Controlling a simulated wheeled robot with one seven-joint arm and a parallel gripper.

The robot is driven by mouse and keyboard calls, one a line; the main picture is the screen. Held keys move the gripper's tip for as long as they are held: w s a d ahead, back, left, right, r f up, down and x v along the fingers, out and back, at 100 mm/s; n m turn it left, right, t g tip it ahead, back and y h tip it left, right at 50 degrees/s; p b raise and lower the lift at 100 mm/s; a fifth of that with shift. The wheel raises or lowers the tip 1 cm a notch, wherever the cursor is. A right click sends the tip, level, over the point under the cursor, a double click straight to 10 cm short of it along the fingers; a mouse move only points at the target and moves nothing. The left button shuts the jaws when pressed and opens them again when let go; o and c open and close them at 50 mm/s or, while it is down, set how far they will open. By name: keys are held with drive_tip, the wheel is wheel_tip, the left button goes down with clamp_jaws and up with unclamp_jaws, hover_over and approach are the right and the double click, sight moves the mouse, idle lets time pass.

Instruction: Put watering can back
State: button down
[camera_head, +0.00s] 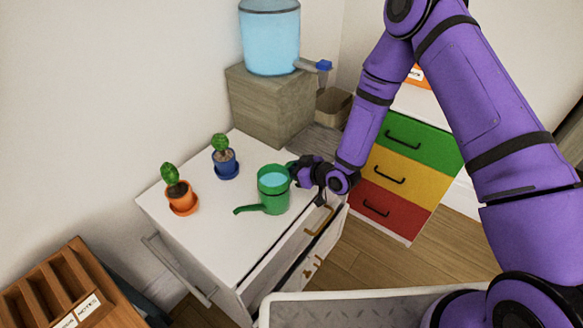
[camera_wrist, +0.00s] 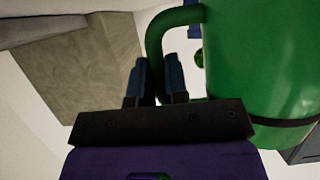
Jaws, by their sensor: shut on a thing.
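The green watering can (camera_head: 273,192) is upright at the right part of the white cabinet top (camera_head: 218,240), with light blue water showing inside. Its spout points to the lower left. My gripper (camera_head: 298,168) is at the can's right side and shut on its handle. In the wrist view the can's body (camera_wrist: 265,60) fills the right side, and the curved handle (camera_wrist: 158,38) runs between the fingers of my gripper (camera_wrist: 156,82). I cannot tell whether the can's base touches the cabinet top.
A cactus in an orange pot (camera_head: 180,195) and one in a blue pot (camera_head: 225,162) stand left of the can. A water tank (camera_head: 270,38) with a blue tap sits on a wooden block (camera_head: 268,105) behind. A coloured drawer unit (camera_head: 400,165) stands at the right.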

drive_tip(key=shift+f, duration=0.1)
drive_tip(key=c, duration=1.1)
unclamp_jaws()
drive_tip(key=v, duration=1.2)
